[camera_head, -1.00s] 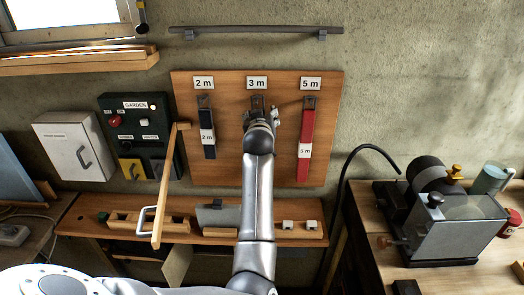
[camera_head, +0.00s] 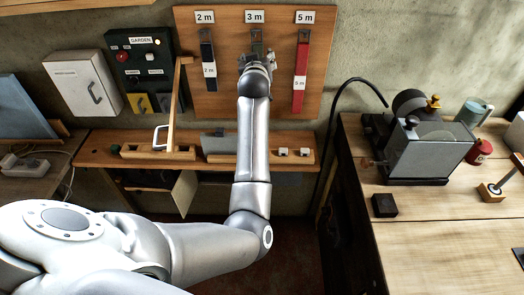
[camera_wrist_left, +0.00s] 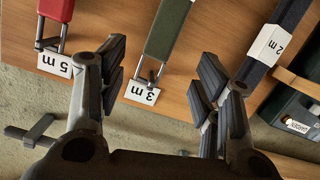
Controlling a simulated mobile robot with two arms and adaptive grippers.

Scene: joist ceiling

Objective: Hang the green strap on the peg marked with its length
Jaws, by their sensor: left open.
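The wooden peg board (camera_head: 225,100) carries labels 2 m, 3 m (camera_head: 255,17) and 5 m. The green strap (camera_wrist_left: 170,25) hangs under the 3 m label (camera_wrist_left: 142,92), its metal loop (camera_wrist_left: 152,72) at that peg in the upside-down left wrist view. In the head view only a bit of its top (camera_head: 256,47) shows; my gripper hides the rest. My left gripper (camera_head: 257,64) is in front of the strap. Its fingers (camera_wrist_left: 160,75) are spread wide, one on each side of the loop, with nothing gripped. My right gripper is out of view.
A dark blue strap (camera_head: 208,65) hangs at 2 m and a red strap (camera_head: 300,80) at 5 m, on either side of my gripper. A narrow shelf (camera_head: 100,150) runs below the board. A workbench (camera_head: 430,220) with a machine (camera_head: 430,150) stands at right.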

